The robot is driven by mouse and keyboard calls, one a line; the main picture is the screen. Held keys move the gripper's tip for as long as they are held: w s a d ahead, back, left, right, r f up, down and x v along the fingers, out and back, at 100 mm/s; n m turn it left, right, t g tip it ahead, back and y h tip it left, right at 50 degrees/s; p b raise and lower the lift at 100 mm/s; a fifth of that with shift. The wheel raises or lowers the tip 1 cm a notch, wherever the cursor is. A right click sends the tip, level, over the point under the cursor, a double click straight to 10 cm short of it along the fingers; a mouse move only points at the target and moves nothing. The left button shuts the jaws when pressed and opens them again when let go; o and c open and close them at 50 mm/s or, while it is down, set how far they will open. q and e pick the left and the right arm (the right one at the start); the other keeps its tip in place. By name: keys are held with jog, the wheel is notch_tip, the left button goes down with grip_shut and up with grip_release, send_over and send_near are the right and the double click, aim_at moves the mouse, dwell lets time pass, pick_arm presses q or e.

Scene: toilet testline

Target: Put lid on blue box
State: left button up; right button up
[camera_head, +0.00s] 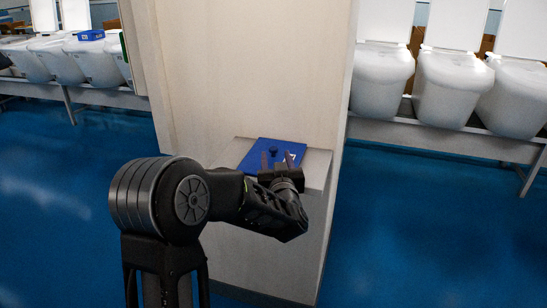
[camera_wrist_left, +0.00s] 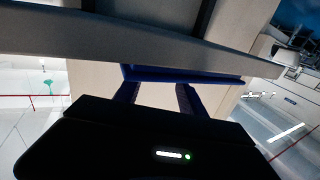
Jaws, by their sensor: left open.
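In the left wrist view the lid shows as a thin blue strip (camera_wrist_left: 185,76) just beyond the two spread fingers of my left gripper (camera_wrist_left: 155,92). Nothing shows between the fingers. A blue box (camera_head: 91,35) sits far back at the left, on a white toilet. My right gripper is not in view.
The shelf (camera_head: 316,163) has bare top to the right of the lid. The tall panel (camera_head: 250,70) rises behind it. White toilets (camera_head: 450,85) stand on a grey bench line at both sides. The blue floor (camera_head: 420,230) is clear at right.

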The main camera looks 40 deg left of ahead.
aim_at(274, 150)
pick_arm(q)
jog(key=shift+w+a, duration=0.35)
jog(key=shift+w+a, duration=0.3)
jog(key=p+x, duration=0.1)
jog(key=x, duration=0.3)
jog(key=shift+w+a+f+p, duration=0.1)
jog(key=shift+a+p, duration=0.05)
jog(key=shift+p, duration=0.2)
jog(key=shift+c, duration=0.5)
grip_shut()
